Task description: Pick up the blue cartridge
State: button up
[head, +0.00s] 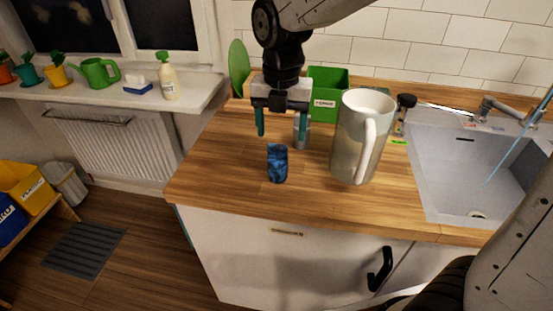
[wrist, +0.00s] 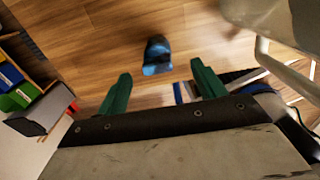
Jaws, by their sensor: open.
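The blue cartridge (head: 277,163) stands upright on the wooden counter near its front left, with a dark patterned surface. In the wrist view the cartridge (wrist: 157,56) shows beyond the fingertips, roughly between the two green fingers. My gripper (head: 281,134) is open and empty, pointing down above the counter. In the head view its fingers are above and slightly behind the cartridge, apart from it. The gripper's fingers also show in the wrist view (wrist: 160,78). None of the cartridge is clearly hidden in the head view.
A large pitcher (head: 349,140) stands close to the right of the cartridge. A small metallic can (head: 301,132) is behind it, and a green bin (head: 327,80) stands at the back. The sink (head: 455,150) is at right. The counter (head: 225,165) left of the cartridge is clear.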

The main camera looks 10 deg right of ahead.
aim_at(278, 145)
jog(key=f, duration=0.4)
jog(key=a+f, duration=0.1)
jog(key=f, duration=0.2)
jog(key=shift+s, duration=0.2)
jog(key=shift+d, duration=0.1)
jog(key=c, duration=1.1)
